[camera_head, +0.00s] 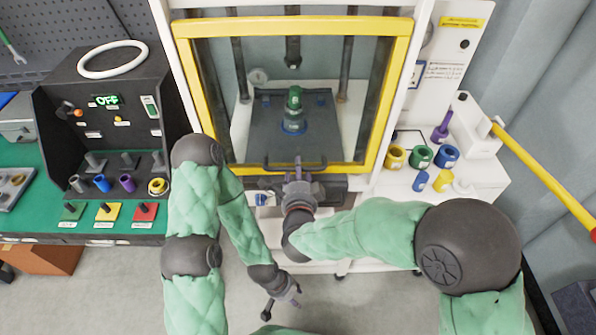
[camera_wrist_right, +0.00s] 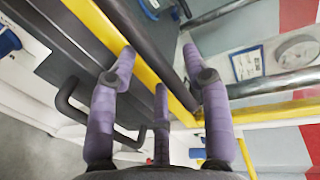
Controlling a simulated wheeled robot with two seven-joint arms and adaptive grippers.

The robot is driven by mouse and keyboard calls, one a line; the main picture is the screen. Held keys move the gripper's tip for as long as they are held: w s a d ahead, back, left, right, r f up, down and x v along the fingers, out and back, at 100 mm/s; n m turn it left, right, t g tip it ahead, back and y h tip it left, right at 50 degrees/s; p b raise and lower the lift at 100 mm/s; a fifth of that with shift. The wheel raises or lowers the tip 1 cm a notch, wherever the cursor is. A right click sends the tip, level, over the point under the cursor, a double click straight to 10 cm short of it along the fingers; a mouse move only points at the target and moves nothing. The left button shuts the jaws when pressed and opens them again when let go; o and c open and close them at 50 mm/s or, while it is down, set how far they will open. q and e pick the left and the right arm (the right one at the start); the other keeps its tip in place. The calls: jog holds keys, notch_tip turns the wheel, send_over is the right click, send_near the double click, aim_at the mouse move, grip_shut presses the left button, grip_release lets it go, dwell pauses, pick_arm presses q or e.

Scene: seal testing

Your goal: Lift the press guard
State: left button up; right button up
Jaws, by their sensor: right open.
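The press guard (camera_head: 181,85) is a clear panel in a yellow frame, lowered across the press front. Its dark bar handle (camera_head: 272,165) sits on the lower rail. Contact cannot be told. My left gripper (camera_head: 283,298) hangs low in front of the press, away from the guard, its fingers apart and empty.
Behind the guard, a green and blue part (camera_head: 294,112) stands on the press bed. A control box (camera_head: 100,115) reading OFF is at left. Several coloured cups, including a green one (camera_head: 420,157), stand on the right shelf. A yellow lever (camera_head: 545,165) juts out at right.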

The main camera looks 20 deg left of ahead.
jog(key=shift+w+a+f, duration=0.15)
jog(key=shift+w, duration=0.4)
grip_shut()
jog(key=p, duration=1.2)
send_near(298, 87)
jog(key=x, duration=0.5)
grip_release()
